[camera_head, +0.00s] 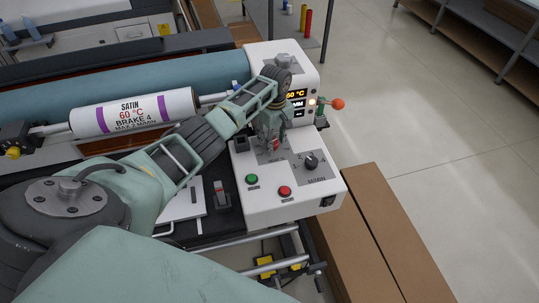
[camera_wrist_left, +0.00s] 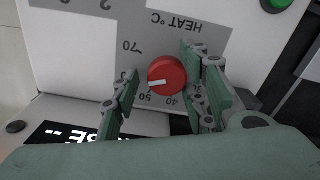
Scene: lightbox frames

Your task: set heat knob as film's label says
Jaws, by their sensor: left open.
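The film roll (camera_head: 135,113) lies across the machine at left; its label reads SATIN, 60 °C, BRAKE 4, MAX 2 M/MIN. The red heat knob (camera_wrist_left: 167,76) sits on a grey HEAT °C scale (camera_wrist_left: 180,35), upside down in the left wrist view. Its white mark points left and slightly down, just above the 50; 70 and 40 also show. The scale between 50 and 70 is partly hidden by a finger. My left gripper (camera_wrist_left: 161,72) is open, one finger on each side of the knob; contact is unclear. In the head view the left gripper (camera_head: 271,135) hides most of the knob.
The control box (camera_head: 262,205) also carries a black knob (camera_head: 311,161), a green button (camera_head: 252,178) and a red button (camera_head: 285,191). An amber display (camera_head: 296,94) shows 60 °C, partly covered. A lever with an orange ball (camera_head: 338,103) sticks out right. Brown boxes (camera_head: 365,230) stand beside.

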